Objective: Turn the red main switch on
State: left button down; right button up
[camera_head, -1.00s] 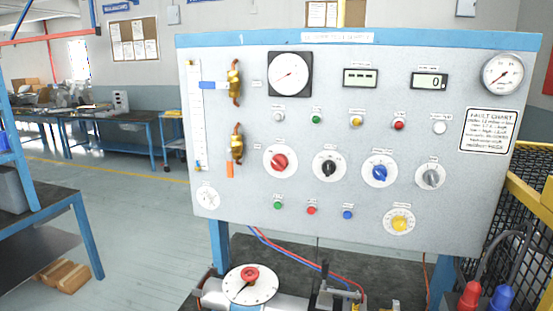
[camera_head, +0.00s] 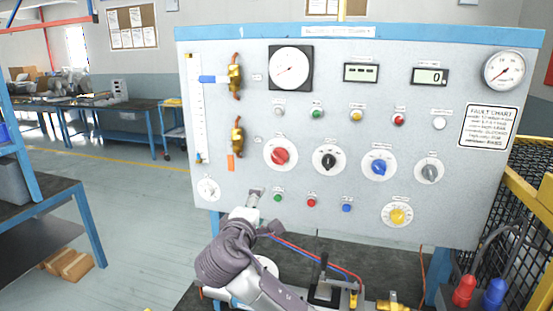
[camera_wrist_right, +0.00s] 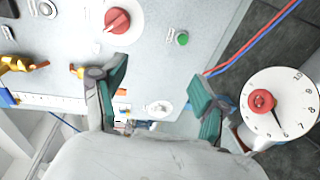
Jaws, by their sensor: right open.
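The red main switch (camera_head: 280,156) is a red knob on a round white plate, in the middle row of the grey panel (camera_head: 330,225). It also shows at the top of the right wrist view (camera_wrist_right: 118,20). Its pointer looks tilted. My right gripper (camera_head: 264,212) is in front of the panel, below and slightly left of the red switch. In the right wrist view its two fingers (camera_wrist_right: 160,88) are spread apart with nothing between them. The switch lies beyond the left finger, apart from it. My left gripper is not in view.
A black knob (camera_head: 329,160), blue knob (camera_head: 379,166) and grey knob (camera_head: 429,172) line up to the right. A green button (camera_head: 277,198) sits close to my gripper. Brass valves (camera_head: 236,138) are at the left. A red-knobbed dial (camera_wrist_right: 261,102) stands below the panel.

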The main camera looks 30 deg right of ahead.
jog(key=h, duration=0.2)
send_near(277, 160)
jog(key=p+x, duration=0.5)
jog(key=x, duration=0.5)
jog(key=shift+r, duration=0.1)
jog(key=shift+c, duration=0.4)
jog(key=c, duration=1.1)
